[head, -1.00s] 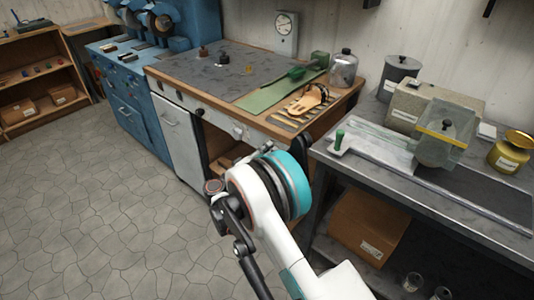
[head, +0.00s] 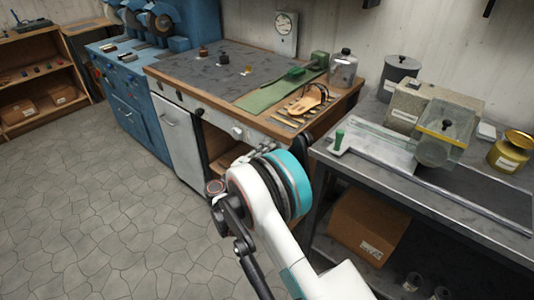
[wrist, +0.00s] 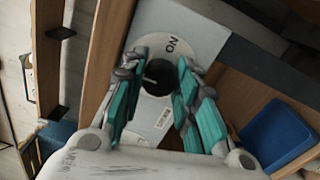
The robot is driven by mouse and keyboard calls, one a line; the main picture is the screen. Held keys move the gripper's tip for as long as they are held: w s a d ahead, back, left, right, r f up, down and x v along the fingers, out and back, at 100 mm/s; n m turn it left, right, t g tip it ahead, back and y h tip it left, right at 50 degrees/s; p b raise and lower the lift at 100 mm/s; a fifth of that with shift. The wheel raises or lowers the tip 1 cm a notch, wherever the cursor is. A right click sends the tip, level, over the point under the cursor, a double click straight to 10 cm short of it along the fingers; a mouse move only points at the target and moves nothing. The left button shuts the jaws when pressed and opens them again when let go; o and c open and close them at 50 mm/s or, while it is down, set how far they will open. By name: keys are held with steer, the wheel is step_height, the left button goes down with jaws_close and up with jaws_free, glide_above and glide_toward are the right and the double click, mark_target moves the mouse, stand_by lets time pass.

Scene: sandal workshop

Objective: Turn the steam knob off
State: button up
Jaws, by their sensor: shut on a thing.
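The steam knob (wrist: 157,75) is dark and round with a pale pointer mark, seen in the wrist view. It sits on a round pale dial plate (wrist: 196,40) printed "ON" at its upper right; another small label below is too blurred to read. My gripper (wrist: 157,92) has its teal-padded fingers on either side of the knob, shut on it. The pointer mark lies toward the knob's left side.
A grey table (head: 352,172) with a machine stands close on the right. A cardboard box (head: 368,225) is on its lower shelf. The stone floor at left is clear.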

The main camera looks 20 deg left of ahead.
stand_by(0.3)
steer(key=o, duration=1.1)
steer(key=v, duration=1.2)
steer(key=shift+a+f, duration=0.1)
steer(key=shift+f, duration=0.05)
